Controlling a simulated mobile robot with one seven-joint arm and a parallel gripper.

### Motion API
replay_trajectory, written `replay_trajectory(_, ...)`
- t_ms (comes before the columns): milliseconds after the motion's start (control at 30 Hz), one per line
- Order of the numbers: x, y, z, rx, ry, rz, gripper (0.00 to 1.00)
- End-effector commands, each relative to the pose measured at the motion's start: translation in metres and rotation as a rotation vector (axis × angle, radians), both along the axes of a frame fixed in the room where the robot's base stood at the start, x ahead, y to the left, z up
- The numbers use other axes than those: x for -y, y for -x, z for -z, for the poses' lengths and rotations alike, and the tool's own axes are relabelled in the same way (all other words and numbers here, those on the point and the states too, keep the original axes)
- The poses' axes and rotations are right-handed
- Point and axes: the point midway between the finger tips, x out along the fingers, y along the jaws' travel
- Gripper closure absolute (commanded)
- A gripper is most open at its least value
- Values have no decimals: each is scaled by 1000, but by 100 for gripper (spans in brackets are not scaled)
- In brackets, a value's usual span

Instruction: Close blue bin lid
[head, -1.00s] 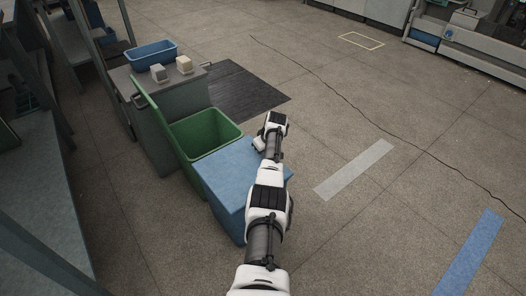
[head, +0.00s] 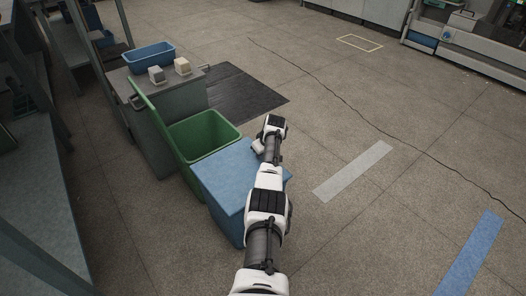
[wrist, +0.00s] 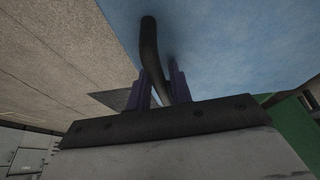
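The blue bin (head: 222,213) stands in front of the green bin, its blue lid (head: 232,170) lying flat across its top. In the wrist view the blue lid surface (wrist: 235,45) fills the upper right. A dark curved handle (wrist: 149,45) stands out from it. My gripper (head: 259,147) is at the lid's far right edge in the head view, its fingers hidden there. In the wrist view the two purple fingers of my gripper (wrist: 163,88) are on either side of the handle, close against it, and look shut on it.
The green bin (head: 203,137) is open, its lid (head: 160,125) raised on the left. Behind it a grey cabinet (head: 117,80) carries a blue tray (head: 148,57) and two small blocks. A dark mat (head: 245,95) lies beyond. The floor to the right is clear.

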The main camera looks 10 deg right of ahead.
Motion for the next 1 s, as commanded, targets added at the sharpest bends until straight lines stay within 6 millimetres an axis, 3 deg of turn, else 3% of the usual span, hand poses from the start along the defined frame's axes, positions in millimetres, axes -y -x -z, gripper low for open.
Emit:
replay_trajectory(267, 3, 6, -21, 3, 1, 1, 79)
replay_trajectory(800, 17, 41, -107, 2, 1, 1, 79)
replay_trajectory(1000, 21, 48, -124, 0, 0, 1, 79)
